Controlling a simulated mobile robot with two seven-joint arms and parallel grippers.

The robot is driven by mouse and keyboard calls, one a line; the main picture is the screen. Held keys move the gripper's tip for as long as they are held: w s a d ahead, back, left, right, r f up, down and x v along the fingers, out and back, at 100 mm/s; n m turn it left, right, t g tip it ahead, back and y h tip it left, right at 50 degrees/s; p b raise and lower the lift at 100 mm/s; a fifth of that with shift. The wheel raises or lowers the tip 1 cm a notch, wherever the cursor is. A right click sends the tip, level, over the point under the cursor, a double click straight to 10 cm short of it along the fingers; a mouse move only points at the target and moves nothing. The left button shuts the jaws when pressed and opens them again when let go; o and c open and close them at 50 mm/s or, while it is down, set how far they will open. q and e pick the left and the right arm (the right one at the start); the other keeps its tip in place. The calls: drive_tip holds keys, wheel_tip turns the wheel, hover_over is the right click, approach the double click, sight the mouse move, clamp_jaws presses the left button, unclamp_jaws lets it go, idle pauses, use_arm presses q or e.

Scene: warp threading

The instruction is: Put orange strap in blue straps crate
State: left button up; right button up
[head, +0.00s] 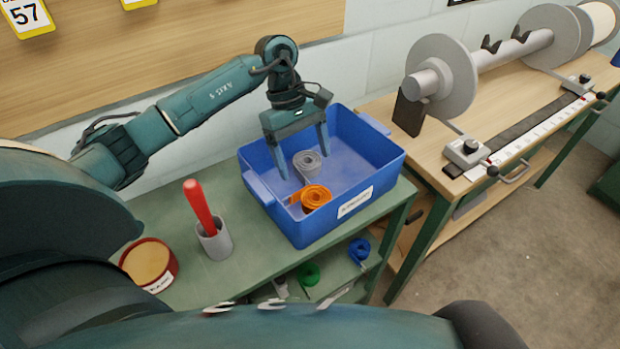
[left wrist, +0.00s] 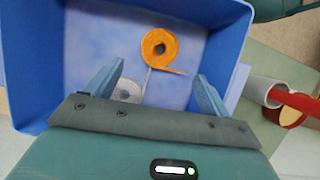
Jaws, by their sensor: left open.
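The orange strap (head: 315,197) is a rolled coil lying inside the blue straps crate (head: 300,233), near its front wall. It also shows in the left wrist view (left wrist: 159,47), with its loose end trailing to the right. A grey strap coil (head: 307,163) lies in the crate beside it. My left gripper (head: 304,165) is open and reaches down into the crate. Its fingers are apart, and the orange coil lies beyond the fingertips, not held. In the left wrist view the grey coil (left wrist: 126,92) is partly hidden by the left finger. My right gripper does not show.
A grey cup (head: 214,241) with a red-handled tool (head: 198,205) and a round red tin (head: 150,263) stand on the green table left of the crate. Blue (head: 359,250) and green (head: 309,274) coils lie on the shelf below. A wooden bench with a spool machine (head: 500,60) stands at right.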

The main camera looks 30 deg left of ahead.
use_arm(q)
drive_tip(key=shift+v, duration=1.7)
drive_tip(key=shift+s, duration=0.1)
